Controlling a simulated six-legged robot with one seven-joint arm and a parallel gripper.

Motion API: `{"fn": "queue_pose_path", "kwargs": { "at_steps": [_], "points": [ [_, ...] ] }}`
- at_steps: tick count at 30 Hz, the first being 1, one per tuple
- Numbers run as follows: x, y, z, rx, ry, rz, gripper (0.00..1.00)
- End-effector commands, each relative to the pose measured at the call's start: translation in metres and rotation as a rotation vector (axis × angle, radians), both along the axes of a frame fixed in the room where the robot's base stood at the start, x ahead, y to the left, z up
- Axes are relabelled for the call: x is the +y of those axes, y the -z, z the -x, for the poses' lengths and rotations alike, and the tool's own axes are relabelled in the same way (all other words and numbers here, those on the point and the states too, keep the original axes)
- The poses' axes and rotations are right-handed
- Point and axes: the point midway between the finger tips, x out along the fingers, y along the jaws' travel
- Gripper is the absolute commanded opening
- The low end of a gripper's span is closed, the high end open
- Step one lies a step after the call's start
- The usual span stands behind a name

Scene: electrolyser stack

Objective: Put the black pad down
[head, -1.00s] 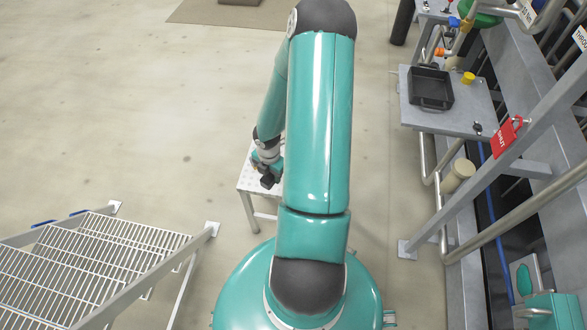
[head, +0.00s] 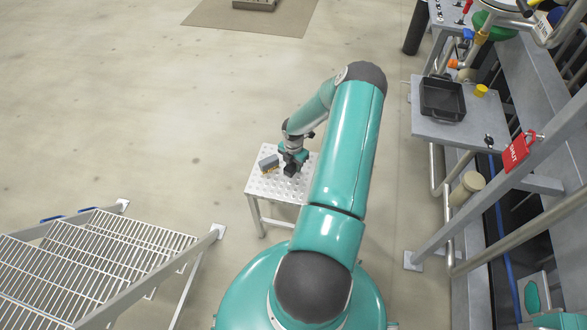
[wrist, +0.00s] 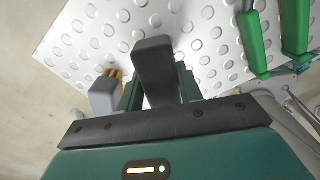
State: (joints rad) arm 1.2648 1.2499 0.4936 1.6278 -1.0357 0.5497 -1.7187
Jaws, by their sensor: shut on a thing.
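The black pad (wrist: 154,60) is between the two green fingers of my gripper (wrist: 158,88) in the wrist view, and the gripper is shut on it. In the head view my gripper (head: 292,163) is over the small white stand with a dimpled or perforated top (head: 262,187). The pad shows there as a dark block (head: 290,171) at the fingertips. The stand's top (wrist: 75,45) lies behind the pad in the wrist view. I cannot tell whether the pad touches it.
A grey block with yellow bristles (wrist: 103,92) is on the stand, left of the pad. Green-handled tools (wrist: 252,42) lie at right. In the head view, a wire rack (head: 110,250) stands left, and a grey shelf with a black tray (head: 441,116) is at right.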

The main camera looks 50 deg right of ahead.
Motion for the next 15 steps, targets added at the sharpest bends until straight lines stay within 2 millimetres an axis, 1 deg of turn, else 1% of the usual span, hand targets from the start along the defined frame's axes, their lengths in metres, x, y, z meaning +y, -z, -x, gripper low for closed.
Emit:
{"fn": "queue_pose_path", "kwargs": {
  "at_steps": [3,6,15],
  "points": [
    [0.001,0.02,0.0,0.001,0.001,-0.004,0.14],
    [0.0,0.03,0.0,0.0,0.001,-0.001,0.14],
    [0.0,0.032,0.0,0.0,0.001,0.0,0.14]
  ]
}}
